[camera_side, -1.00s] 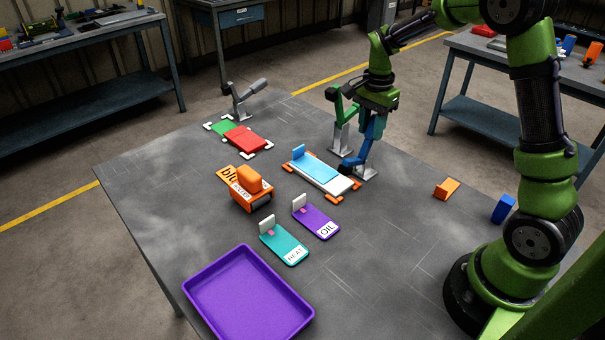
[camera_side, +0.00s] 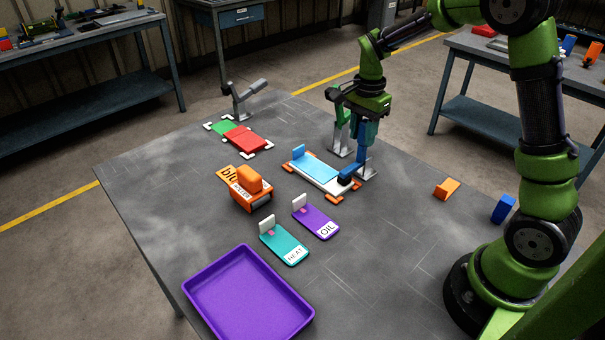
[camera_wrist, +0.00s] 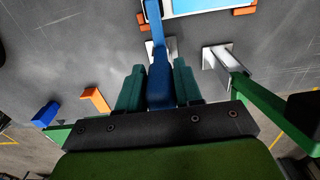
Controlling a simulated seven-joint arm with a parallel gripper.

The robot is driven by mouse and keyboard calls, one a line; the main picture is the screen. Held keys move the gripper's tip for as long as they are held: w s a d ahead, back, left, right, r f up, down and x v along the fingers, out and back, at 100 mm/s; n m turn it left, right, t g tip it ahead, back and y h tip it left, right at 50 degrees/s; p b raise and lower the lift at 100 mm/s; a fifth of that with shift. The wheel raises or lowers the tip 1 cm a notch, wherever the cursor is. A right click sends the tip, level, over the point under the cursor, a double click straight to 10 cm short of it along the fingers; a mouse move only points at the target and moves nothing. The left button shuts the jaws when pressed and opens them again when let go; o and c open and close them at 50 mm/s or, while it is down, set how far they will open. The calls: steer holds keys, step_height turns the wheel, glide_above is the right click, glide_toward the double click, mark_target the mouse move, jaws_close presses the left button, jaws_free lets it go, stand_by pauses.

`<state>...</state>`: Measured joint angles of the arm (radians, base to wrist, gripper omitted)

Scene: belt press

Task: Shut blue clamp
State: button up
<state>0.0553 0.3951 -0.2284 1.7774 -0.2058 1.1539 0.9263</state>
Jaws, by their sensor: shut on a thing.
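The blue clamp (camera_side: 360,160) stands on a pale metal foot beside the near right end of the plate holding the light blue piece (camera_side: 316,166). Its dark tip lies low over the plate's white end (camera_side: 330,183); I cannot tell whether it presses on it. My gripper (camera_side: 365,130) is shut on the clamp's blue lever, which points up. In the wrist view the blue lever (camera_wrist: 160,80) sits between my two teal fingers (camera_wrist: 158,82). The light blue piece also shows at the top of that view (camera_wrist: 195,6).
A green clamp (camera_side: 342,125) stands close behind my gripper. Orange corner brackets (camera_side: 333,199) hold the plate. An orange block (camera_side: 447,188) and a blue block (camera_side: 503,208) lie to the right.

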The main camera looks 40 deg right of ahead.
steer(key=shift+d+r, duration=0.1)
steer(key=shift+d, duration=0.2)
steer(key=o, duration=0.6)
steer(key=shift+o, duration=0.3)
steer(key=shift+a, duration=0.1)
steer(key=shift+a+r, duration=0.1)
steer(key=shift+r, duration=3.35)
